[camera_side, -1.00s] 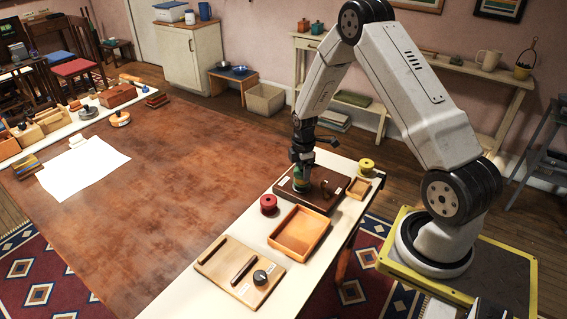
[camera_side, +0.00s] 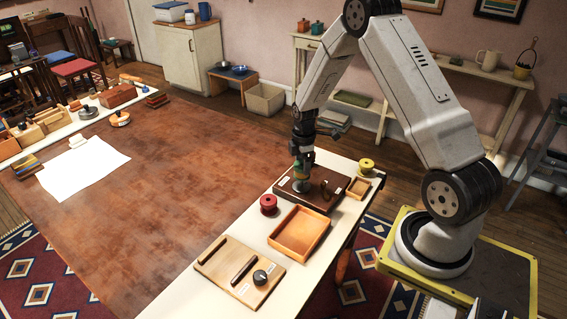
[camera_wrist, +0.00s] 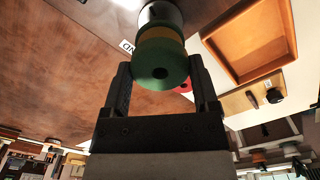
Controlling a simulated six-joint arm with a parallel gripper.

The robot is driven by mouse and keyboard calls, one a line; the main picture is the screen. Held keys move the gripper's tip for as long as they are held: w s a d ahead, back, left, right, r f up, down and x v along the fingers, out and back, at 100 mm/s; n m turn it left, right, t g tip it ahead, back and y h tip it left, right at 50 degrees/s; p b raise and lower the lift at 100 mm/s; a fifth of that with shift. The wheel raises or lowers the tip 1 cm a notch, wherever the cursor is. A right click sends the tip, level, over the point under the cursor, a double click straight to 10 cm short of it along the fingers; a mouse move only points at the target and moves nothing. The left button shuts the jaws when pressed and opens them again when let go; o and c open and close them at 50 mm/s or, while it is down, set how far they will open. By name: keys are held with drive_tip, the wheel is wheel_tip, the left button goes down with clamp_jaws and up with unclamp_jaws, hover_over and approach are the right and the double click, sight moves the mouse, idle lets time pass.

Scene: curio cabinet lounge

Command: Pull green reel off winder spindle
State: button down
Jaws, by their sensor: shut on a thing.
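The green reel (camera_wrist: 161,68) is between the fingers of my gripper (camera_wrist: 160,72) in the wrist view, with a yellowish band behind its green flange. In the side view the reel (camera_side: 299,170) is upright above the dark brown winder board (camera_side: 327,200). A grey disc (camera_side: 301,186) shows below the reel on the board, and pale grey metal (camera_wrist: 160,13) shows behind the reel in the wrist view. The spindle itself is hidden, so I cannot tell whether the reel is clear of it.
A red reel (camera_side: 268,204) and a wooden tray (camera_side: 271,240) stand in front of the board. A yellow reel (camera_side: 366,166) and a small tray (camera_side: 358,188) are to its right. A board with a black knob (camera_side: 260,277) lies nearest. The brown tabletop (camera_side: 180,170) is largely clear.

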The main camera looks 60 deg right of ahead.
drive_tip(key=shift+r, duration=1.75)
